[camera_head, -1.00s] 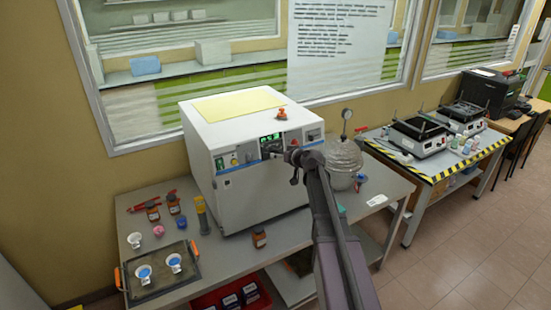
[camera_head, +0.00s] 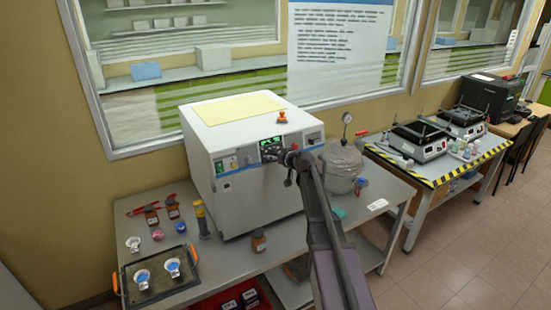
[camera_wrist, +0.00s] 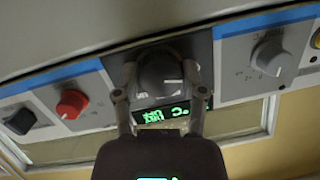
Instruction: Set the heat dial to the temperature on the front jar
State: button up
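The heat dial (camera_wrist: 163,72) is a dark round knob with a pale pointer mark, on a dark panel in the wrist view. A green lit display (camera_wrist: 162,115) with a °C sign, upside down there, sits beside it; its digits are hard to read. My gripper (camera_wrist: 160,68) has one fingertip on each side of the dial, seemingly touching it. In the head view my gripper (camera_head: 284,158) is at the white oven's front panel and hides the dial. The front jar (camera_head: 259,240), small and brown with a pale label, stands before the oven (camera_head: 240,160); its writing is too small to read.
Beside the dial are a grey knob (camera_wrist: 268,57), a red knob (camera_wrist: 72,103) and a black switch (camera_wrist: 20,121). A tray (camera_head: 150,298) with cups and several small bottles are at the left.

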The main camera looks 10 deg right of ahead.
jog(key=shift+c, duration=0.6)
jog(key=shift+m, duration=0.5)
jog(key=m+y+b, duration=0.1)
jog(key=m, duration=0.3)
jog(key=shift+f, duration=0.1)
jog(key=m+t+y+b, duration=0.1)
jog(key=m+b, duration=0.1)
jog(key=m, duration=0.3)
jog(key=shift+m, duration=0.4)
jog(key=m+t+b, duration=0.1)
jog(key=m+b, duration=0.1)
jog(key=m, duration=0.4)
jog(key=shift+m, duration=0.3)
jog(key=m+t+b, duration=0.1)
jog(key=m, duration=0.5)
jog(key=shift+t, duration=0.3)
